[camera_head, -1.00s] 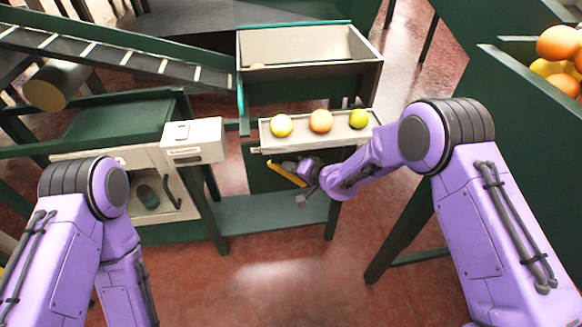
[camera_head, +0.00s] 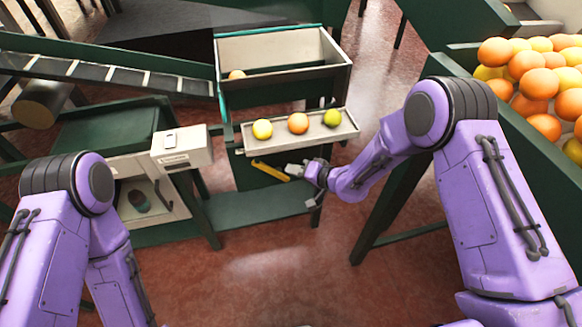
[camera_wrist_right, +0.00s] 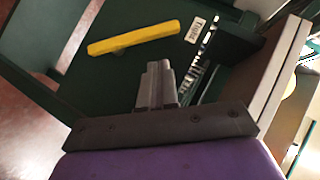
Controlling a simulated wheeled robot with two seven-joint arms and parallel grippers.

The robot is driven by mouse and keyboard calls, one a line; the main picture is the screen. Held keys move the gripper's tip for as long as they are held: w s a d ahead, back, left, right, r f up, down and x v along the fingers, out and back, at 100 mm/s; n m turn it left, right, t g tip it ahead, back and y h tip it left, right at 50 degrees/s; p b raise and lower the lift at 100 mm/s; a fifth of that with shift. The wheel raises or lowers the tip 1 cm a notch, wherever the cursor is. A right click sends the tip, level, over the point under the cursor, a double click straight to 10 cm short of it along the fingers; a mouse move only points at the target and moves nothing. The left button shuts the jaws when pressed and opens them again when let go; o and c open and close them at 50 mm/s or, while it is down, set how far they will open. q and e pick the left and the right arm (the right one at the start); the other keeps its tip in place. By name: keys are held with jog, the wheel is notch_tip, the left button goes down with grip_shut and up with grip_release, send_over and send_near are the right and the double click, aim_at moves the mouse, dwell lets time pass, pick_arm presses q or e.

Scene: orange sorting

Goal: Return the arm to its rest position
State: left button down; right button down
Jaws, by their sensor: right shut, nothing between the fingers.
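My right arm (camera_head: 380,150) is purple and reaches in from the right, bent at the elbow. My right gripper (camera_head: 290,170) is in front of and below the small fruit tray, beside a yellow bar on the green stand. In the right wrist view the right gripper's fingers (camera_wrist_right: 156,84) are together and hold nothing. The yellow bar (camera_wrist_right: 133,37) lies beyond the fingertips, apart from them. My left arm (camera_head: 65,220) shows at the left with its forearm pointing down; its gripper is out of the picture.
A green crate (camera_head: 470,54) full of oranges stands at the right. A white box (camera_head: 182,150) stands left. Floor in front is clear.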

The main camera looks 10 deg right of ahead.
jog(key=shift+d, duration=0.1)
dwell(0.3)
jog(key=s+d+f+m+g+h, duration=0.1)
jog(key=s+d+f+h, duration=0.5)
jog(key=s, duration=0.3)
jog(key=s+d+f+m+g+h, duration=0.1)
jog(key=s+d+f+h, duration=0.2)
jog(key=s+d+f, duration=0.5)
jog(key=s+d+g+h, duration=0.1)
jog(key=s+d+g, duration=0.1)
jog(key=s, duration=0.8)
jog(key=s+d+r+m+g+h, duration=0.1)
jog(key=s+d, duration=0.3)
jog(key=s, duration=0.6)
jog(key=shift+s+g+h, duration=0.15)
jog(key=shift+g+h, duration=0.45)
jog(key=shift+h, duration=0.2)
